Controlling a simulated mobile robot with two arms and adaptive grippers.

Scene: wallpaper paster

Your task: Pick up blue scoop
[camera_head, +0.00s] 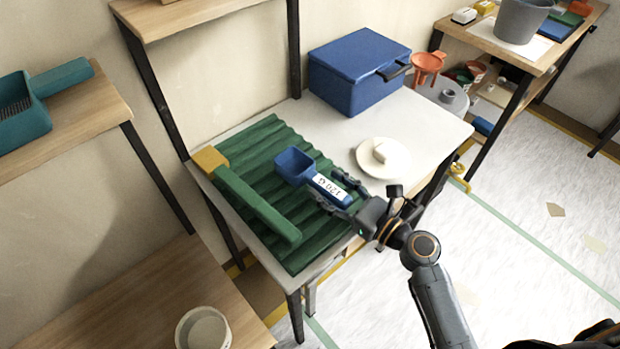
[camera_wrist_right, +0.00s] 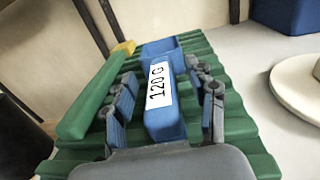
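The blue scoop (camera_head: 294,167) lies on a green corrugated mat (camera_head: 262,150) on the white table. Its handle carries a white label reading "120 G" and points toward my right gripper (camera_head: 338,192). In the right wrist view the scoop handle (camera_wrist_right: 160,122) lies between the two fingers of the right gripper (camera_wrist_right: 168,105), with a visible gap on each side. The right gripper is open around the handle. My left gripper is not in view.
A green bar with a yellow end (camera_head: 250,198) lies on the mat left of the scoop. A white plate with a white piece (camera_head: 366,160) is to the right. A blue box (camera_head: 356,75) stands behind. A wooden shelf (camera_head: 80,112) is at left.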

